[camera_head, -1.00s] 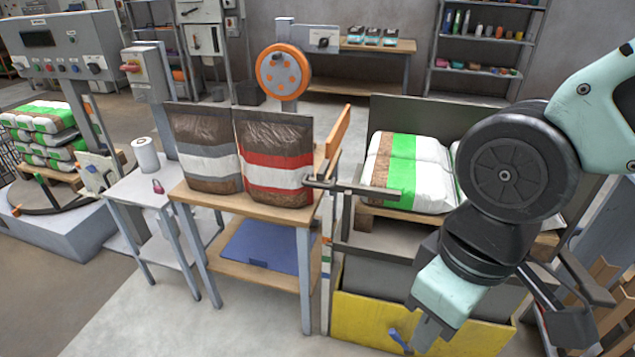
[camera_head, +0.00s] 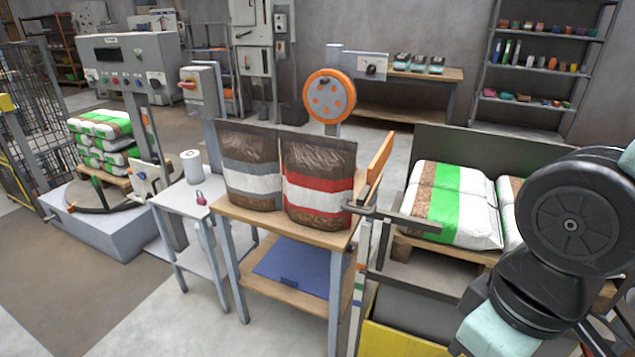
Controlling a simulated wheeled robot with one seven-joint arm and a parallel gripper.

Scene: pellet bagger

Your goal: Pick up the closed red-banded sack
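The red-banded sack (camera_head: 318,187) stands upright on a small wooden-topped table (camera_head: 277,231). It is clear-brown at the top, with red and white bands in the middle and brown contents showing below. I cannot tell from here how its top is sealed. A similar grey-banded sack (camera_head: 252,174) stands close against its left side. My arm is at the right edge, well apart from both sacks. Its wrist runs off the bottom of the picture, so my gripper's fingers are out of view.
An orange upright board (camera_head: 380,157) and a grey bar (camera_head: 400,217) flank the table's right side. Green-and-white sacks (camera_head: 455,204) lie on a pallet at right. A white side table (camera_head: 178,199) with a roll (camera_head: 191,166) stands left. Open floor lies in front at left.

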